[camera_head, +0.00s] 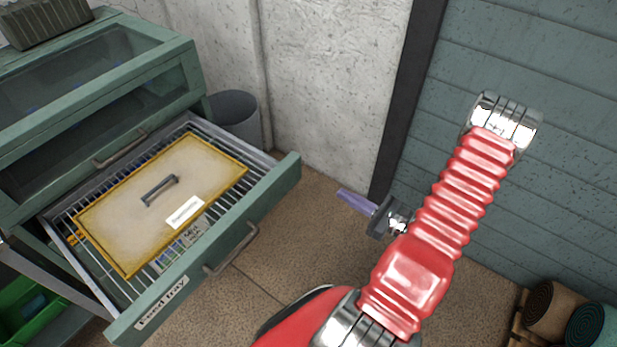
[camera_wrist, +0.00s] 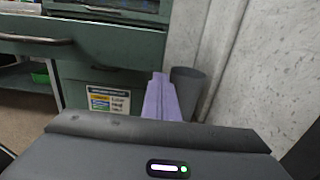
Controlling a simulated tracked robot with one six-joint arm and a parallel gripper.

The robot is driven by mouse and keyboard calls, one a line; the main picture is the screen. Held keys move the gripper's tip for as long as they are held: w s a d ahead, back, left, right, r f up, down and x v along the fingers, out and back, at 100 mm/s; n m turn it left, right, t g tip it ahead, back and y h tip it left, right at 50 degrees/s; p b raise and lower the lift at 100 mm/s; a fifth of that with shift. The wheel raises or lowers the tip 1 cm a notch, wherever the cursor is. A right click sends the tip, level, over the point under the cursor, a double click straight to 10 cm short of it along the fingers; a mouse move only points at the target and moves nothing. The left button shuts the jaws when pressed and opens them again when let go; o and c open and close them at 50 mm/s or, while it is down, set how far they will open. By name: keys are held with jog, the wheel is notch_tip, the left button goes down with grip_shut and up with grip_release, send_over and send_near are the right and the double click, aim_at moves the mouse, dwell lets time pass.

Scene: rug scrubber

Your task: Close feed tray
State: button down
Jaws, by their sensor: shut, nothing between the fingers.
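The feed tray (camera_head: 284,180) is a green drawer with a wire-rack bottom, pulled out from the green cabinet in the head view. Its front has a "Feed tray" label and a metal bar handle (camera_head: 232,250). A yellow-edged board with a small dark handle (camera_head: 160,190) lies in the tray. My gripper (camera_head: 342,192) has purple fingers, shut and empty, to the right of the tray front and apart from it. In the wrist view the fingers (camera_wrist: 160,98) point ahead, with a green drawer front and handle (camera_wrist: 35,40) at upper left.
A grey bin (camera_head: 236,112) stands behind the tray by the white wall. Rolled rugs (camera_head: 555,308) lie at lower right. A green crate (camera_head: 28,308) sits at lower left. Tiled floor between the tray and my arm is clear.

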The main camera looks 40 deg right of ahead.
aim_at(301, 171)
jog(key=shift+x, duration=6.75)
jog(key=shift+a, duration=0.35)
jog(key=shift+d, duration=0.25)
jog(key=shift+w+d, duration=0.15)
